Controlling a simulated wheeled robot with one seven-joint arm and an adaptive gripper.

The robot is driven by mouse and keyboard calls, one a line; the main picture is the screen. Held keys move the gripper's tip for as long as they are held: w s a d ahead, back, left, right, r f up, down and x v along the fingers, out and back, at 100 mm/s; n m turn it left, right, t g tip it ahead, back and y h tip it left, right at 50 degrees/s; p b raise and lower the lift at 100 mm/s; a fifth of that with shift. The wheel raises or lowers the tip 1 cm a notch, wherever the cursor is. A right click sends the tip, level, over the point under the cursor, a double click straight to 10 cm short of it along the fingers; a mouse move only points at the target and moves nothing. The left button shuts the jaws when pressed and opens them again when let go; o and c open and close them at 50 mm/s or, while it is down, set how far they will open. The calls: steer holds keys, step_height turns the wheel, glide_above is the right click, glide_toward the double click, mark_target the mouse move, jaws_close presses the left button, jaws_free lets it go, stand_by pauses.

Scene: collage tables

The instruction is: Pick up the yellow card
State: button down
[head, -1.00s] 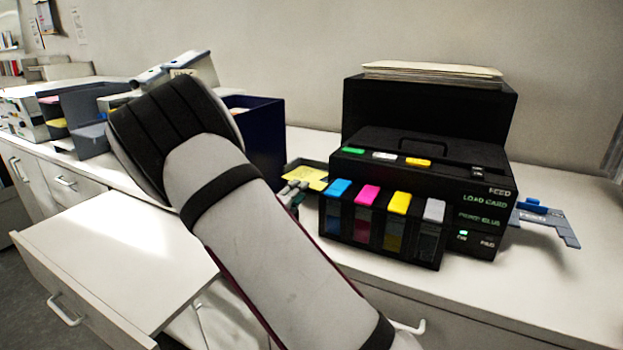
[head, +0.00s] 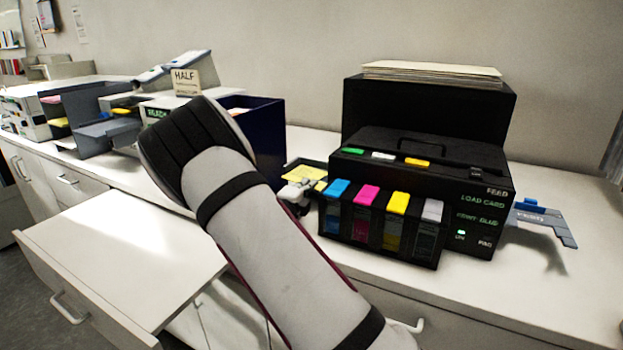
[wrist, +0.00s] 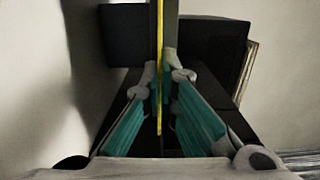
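The yellow card (head: 312,173) is at the dark tray (head: 299,164) on the printer's left side, partly hidden by my gripper. In the wrist view the yellow card (wrist: 160,40) shows edge-on as a thin upright strip between my fingers. My gripper (head: 300,188) is at the card's near left edge in the head view. In the wrist view the fingertips of my gripper (wrist: 163,76) are drawn together on both sides of the card, shut on it. I cannot tell whether the card is clear of the tray.
The black printer (head: 470,150) with coloured cartridges (head: 380,225) stands just right of my gripper. A dark blue bin (head: 265,140) stands behind my arm. An open drawer (head: 120,255) juts out at lower left. The counter front right is clear.

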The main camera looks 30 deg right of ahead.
steer(key=shift+r, duration=0.15)
step_height(320, 180, up, 18)
steer(key=shift+b, duration=0.45)
stand_by(0.5)
